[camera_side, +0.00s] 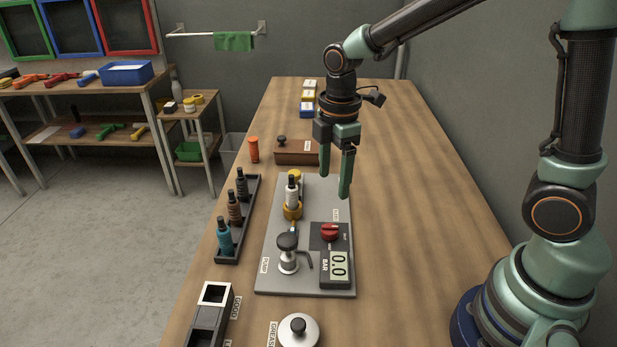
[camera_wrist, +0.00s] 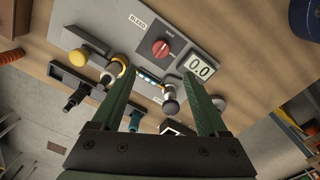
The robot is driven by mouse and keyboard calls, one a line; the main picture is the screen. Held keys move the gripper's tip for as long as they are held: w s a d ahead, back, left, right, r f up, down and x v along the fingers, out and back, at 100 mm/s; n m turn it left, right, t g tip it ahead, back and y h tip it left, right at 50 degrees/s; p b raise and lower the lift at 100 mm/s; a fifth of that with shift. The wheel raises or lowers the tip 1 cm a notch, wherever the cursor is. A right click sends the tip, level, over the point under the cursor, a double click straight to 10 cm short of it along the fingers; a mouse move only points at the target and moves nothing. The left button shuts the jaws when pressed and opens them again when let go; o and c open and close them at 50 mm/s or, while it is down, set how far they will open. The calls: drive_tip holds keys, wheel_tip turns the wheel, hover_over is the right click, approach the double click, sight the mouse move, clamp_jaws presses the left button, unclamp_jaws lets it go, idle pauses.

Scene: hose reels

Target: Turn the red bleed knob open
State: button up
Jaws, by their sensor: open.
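The red bleed knob (camera_side: 329,232) sits on a dark panel on the grey plate (camera_side: 300,285), just above a gauge (camera_side: 338,268) reading 0.0 BAR. In the wrist view the knob (camera_wrist: 160,47) shows on its dark base beside a BLEED label, left of the gauge (camera_wrist: 199,68). My gripper (camera_side: 336,185) is open and empty, above the far end of the plate and apart from the knob. In the wrist view its two green fingers (camera_wrist: 160,92) are spread, with the knob beyond and between their tips.
A white-and-black bottle (camera_side: 292,192) stands in a yellow holder on the plate. A black-topped metal pump (camera_side: 288,255) with a bent lever stands left of the knob. A rack (camera_side: 233,240) with several bottles lies left of the plate. The table's right side is clear.

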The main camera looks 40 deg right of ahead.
sight(329, 227)
drive_tip(key=shift+n, duration=0.4)
wheel_tip(329, 227, down, 13)
drive_tip(key=shift+w+a+f, duration=0.1)
drive_tip(key=shift+a, duration=0.05)
clamp_jaws()
